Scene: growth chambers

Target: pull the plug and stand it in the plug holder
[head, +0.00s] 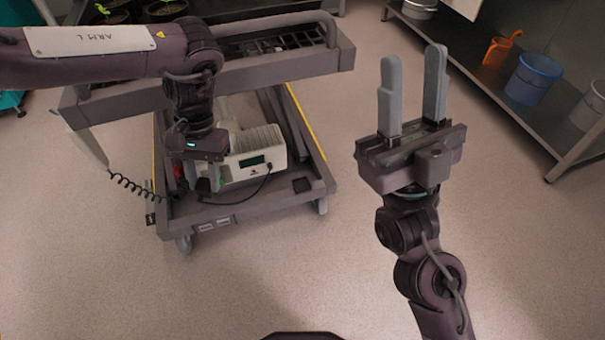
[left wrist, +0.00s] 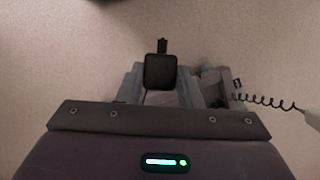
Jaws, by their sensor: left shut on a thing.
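My left gripper (head: 206,186) points down over the left front of the cart's lower deck. It is shut on a black plug (left wrist: 160,72), which sits between its fingers in the left wrist view. In the head view the plug (head: 203,187) is small and partly hidden by the gripper. A thin black cable runs from the white box (head: 262,145) down to the plug's area. I cannot tell whether the plug still touches a socket. My right gripper (head: 413,75) is open and empty.
The cart (head: 270,203) has a raised top rail (head: 250,75) behind my left arm. A coiled cord (head: 130,185) hangs at its left. A shelf at the right holds a blue bucket (head: 533,80) and an orange watering can (head: 498,50). The floor in front is clear.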

